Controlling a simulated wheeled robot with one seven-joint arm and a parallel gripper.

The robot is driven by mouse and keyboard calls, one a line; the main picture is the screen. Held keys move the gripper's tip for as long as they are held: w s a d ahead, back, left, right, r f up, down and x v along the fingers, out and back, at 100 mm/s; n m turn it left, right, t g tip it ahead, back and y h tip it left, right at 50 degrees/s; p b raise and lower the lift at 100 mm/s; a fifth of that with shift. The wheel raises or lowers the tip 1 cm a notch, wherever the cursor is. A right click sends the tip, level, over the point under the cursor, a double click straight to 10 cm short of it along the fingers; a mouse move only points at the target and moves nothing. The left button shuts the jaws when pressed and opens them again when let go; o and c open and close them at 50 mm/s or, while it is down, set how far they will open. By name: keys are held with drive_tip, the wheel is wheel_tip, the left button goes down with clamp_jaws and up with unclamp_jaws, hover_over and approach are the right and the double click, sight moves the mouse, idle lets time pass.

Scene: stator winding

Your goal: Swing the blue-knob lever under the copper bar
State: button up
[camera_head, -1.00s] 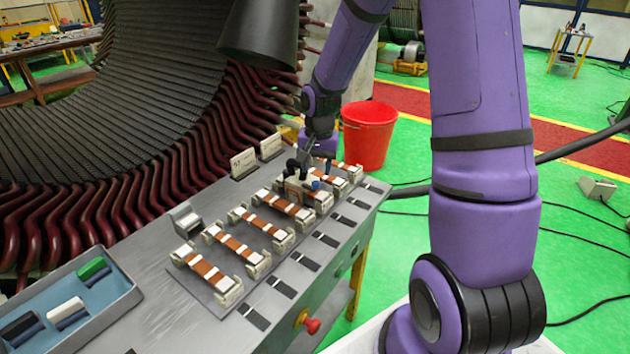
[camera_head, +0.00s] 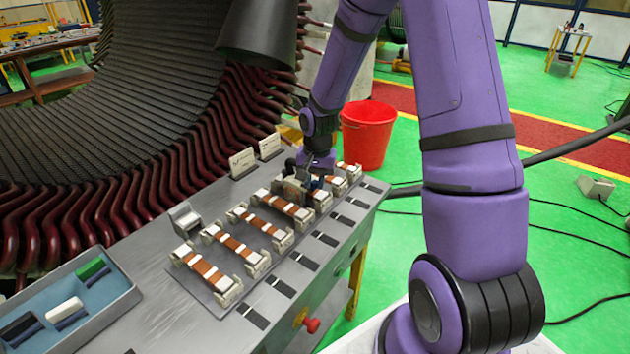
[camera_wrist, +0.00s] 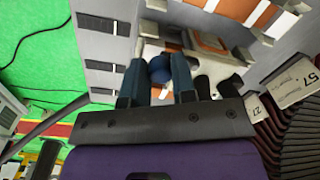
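The blue knob (camera_wrist: 160,69) sits between the two fingers of my gripper (camera_wrist: 158,78) in the wrist view, nearer the right finger. A gap shows on its left, and I cannot tell whether the right finger touches it. Its lever is mostly hidden. A copper bar (camera_wrist: 209,41) with white wraps lies just beyond in the wrist view. In the head view my gripper (camera_head: 305,178) is low over the far part of the bench fixtures, and the knob is mostly hidden there. Two dark handle-like shapes (camera_wrist: 215,87) stand right of the fingers in the wrist view.
Several more copper bars (camera_head: 235,247) lie in pale clamps on the grey bench (camera_head: 160,262). Numbered cards (camera_head: 242,163) stand along the bench's back edge by the stator coils (camera_head: 200,150). A blue tray (camera_head: 118,285) is at front left. A red bucket (camera_head: 367,135) stands beyond the bench.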

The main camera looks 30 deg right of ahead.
drive_tip(key=shift+w+d+n, duration=0.1)
drive_tip(key=shift+n, duration=0.2)
drive_tip(key=n, duration=0.1)
drive_tip(key=d+n, duration=0.1)
drive_tip(key=shift+w+n, duration=0.25)
drive_tip(key=shift+n, duration=0.15)
drive_tip(key=n, duration=0.2)
drive_tip(key=w+n, duration=0.1)
drive_tip(key=shift+d+n, duration=0.4)
drive_tip(key=n, duration=0.2)
drive_tip(key=w+n, duration=0.1)
drive_tip(key=shift+w+d+n+g, duration=0.1)
drive_tip(key=shift+d+n+g, duration=0.15)
drive_tip(key=shift+n+g, duration=0.05)
drive_tip(key=n, duration=0.1)
drive_tip(key=w+n, duration=0.1)
drive_tip(key=n, duration=0.1)
drive_tip(key=w+n, duration=0.1)
drive_tip(key=n, duration=0.1)
drive_tip(key=o, duration=0.9)
